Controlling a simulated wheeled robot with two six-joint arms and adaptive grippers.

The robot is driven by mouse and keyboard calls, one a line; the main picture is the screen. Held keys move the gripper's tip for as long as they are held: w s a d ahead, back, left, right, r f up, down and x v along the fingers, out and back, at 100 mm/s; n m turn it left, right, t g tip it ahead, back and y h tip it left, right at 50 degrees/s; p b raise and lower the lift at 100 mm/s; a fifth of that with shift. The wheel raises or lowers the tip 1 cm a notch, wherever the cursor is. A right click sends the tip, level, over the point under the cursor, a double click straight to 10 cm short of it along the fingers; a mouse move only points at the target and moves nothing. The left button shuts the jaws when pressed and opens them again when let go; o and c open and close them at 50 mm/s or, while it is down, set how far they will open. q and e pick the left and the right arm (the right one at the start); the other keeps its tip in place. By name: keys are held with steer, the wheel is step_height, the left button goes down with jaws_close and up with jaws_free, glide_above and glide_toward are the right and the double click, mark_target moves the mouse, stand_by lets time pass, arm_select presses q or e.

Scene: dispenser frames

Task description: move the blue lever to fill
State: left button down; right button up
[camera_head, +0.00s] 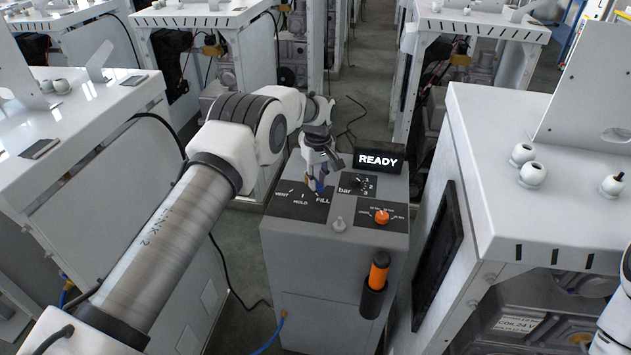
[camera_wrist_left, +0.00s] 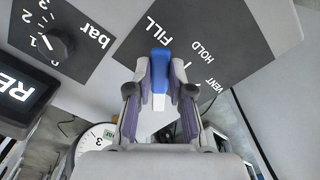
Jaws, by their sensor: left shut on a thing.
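The blue lever (camera_head: 320,185) stands on the dark VENT–HOLD–FILL plate (camera_head: 284,207) on top of the grey dispenser cabinet. My left gripper (camera_head: 316,175) reaches down over the plate and is shut on the lever. In the left wrist view the lever's blue end (camera_wrist_left: 161,60) shows between the two fingertips (camera_wrist_left: 160,88), close beside the FILL label (camera_wrist_left: 150,38). The HOLD and VENT labels lie farther right there. The lever's base and the mark under it are hidden, so exact alignment with FILL cannot be told. My right gripper is not in view.
The cabinet also carries a lit READY display (camera_head: 379,159), a bar knob (camera_head: 357,181), an orange knob (camera_head: 382,216) and a small metal knob (camera_head: 340,225). An orange-handled tool (camera_head: 379,270) sits in a front holder. White machine frames (camera_head: 520,235) stand close at both sides.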

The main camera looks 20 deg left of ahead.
arm_select(q)
steer(key=shift+w+a+r, duration=0.1)
steer(key=shift+w+r, duration=0.2)
steer(key=shift+r, duration=0.1)
steer(key=c, duration=1.2)
jaws_free()
steer(key=shift+o, duration=0.8)
steer(key=shift+f, duration=0.1)
steer(key=shift+s+f, duration=0.1)
steer(key=shift+f, duration=0.05)
step_height(320, 180, up, 12)
